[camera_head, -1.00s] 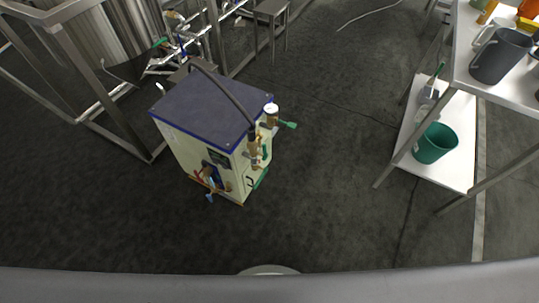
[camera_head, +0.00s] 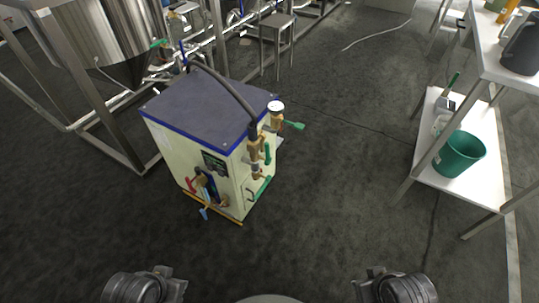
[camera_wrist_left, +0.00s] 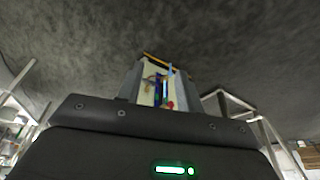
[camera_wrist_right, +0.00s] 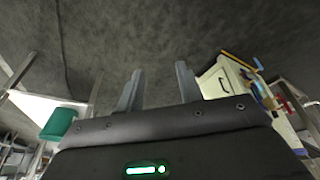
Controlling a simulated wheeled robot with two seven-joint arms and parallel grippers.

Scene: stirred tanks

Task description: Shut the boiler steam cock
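The boiler (camera_head: 210,140) is a cream box with a dark top and blue trim, standing on the floor ahead. A black hose arches from its top to brass fittings (camera_head: 256,146) on its right side. One green lever (camera_head: 292,125) sticks out to the right beside a white gauge (camera_head: 276,106); another green lever (camera_head: 267,154) hangs lower. Which is the steam cock I cannot tell for sure. My left gripper (camera_wrist_left: 159,72) is open and empty, with the boiler beyond its fingers. My right gripper (camera_wrist_right: 157,70) is open and empty. Both are well short of the boiler.
A steel tank (camera_head: 84,38) on a frame stands behind left, with pipes and a small stool (camera_head: 277,23). A white shelf (camera_head: 462,190) with a green bucket (camera_head: 459,154) stands at right. The dark floor between me and the boiler is clear.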

